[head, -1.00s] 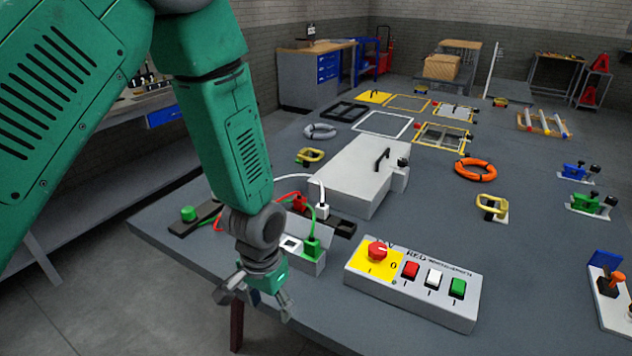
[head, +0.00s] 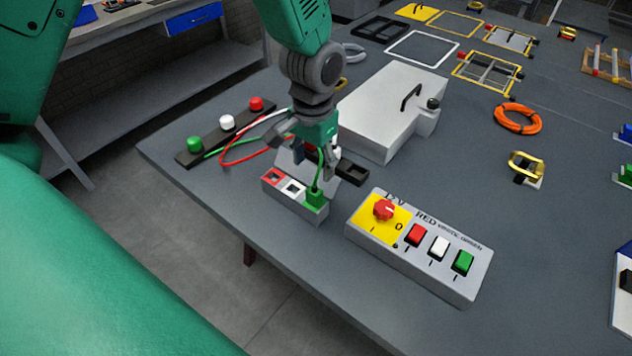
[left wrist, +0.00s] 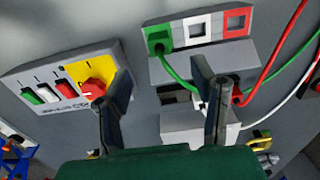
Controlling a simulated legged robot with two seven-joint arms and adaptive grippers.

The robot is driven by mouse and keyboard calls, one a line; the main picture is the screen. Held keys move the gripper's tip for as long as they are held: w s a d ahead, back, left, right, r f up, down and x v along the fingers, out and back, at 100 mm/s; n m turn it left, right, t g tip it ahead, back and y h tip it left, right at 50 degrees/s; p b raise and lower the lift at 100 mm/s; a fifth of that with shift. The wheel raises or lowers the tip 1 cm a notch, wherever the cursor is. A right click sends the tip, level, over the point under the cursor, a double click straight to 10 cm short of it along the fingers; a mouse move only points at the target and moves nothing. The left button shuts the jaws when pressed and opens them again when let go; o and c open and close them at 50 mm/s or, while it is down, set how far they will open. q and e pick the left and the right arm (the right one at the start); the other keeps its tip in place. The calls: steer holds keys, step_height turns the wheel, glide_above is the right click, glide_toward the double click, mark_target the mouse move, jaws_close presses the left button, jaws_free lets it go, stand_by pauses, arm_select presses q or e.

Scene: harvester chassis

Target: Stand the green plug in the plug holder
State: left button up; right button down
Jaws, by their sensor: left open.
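The green plug (head: 316,196) sits in the green socket at the right end of the socket box (head: 290,205), its green cable rising from it. It also shows in the left wrist view (left wrist: 158,40). The plug holder (head: 352,172) is a dark tray behind the box, partly hidden by my gripper. In the left wrist view its empty dark slot (left wrist: 174,97) shows beside the white plug (left wrist: 200,101) and red plug (left wrist: 237,97). My left gripper (head: 304,150) is open and empty, pointing down above the holder area, apart from the green plug. My right gripper is not in view.
A control box (head: 420,250) with a red knob and several switches stands right of the socket box. A grey box with a handle (head: 390,115) stands behind. Loose cables run left to a dark strip (head: 210,140). The table's front edge is close.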

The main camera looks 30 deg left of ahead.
mark_target(316, 189)
arm_select(q)
steer(key=f, duration=0.9)
steer(key=shift+w+d+p, duration=0.15)
steer(key=shift+w+p, duration=0.1)
steer(key=shift+p, duration=0.05)
steer(key=shift+w+f, duration=0.1)
steer(key=shift+f, duration=0.5)
jaws_close()
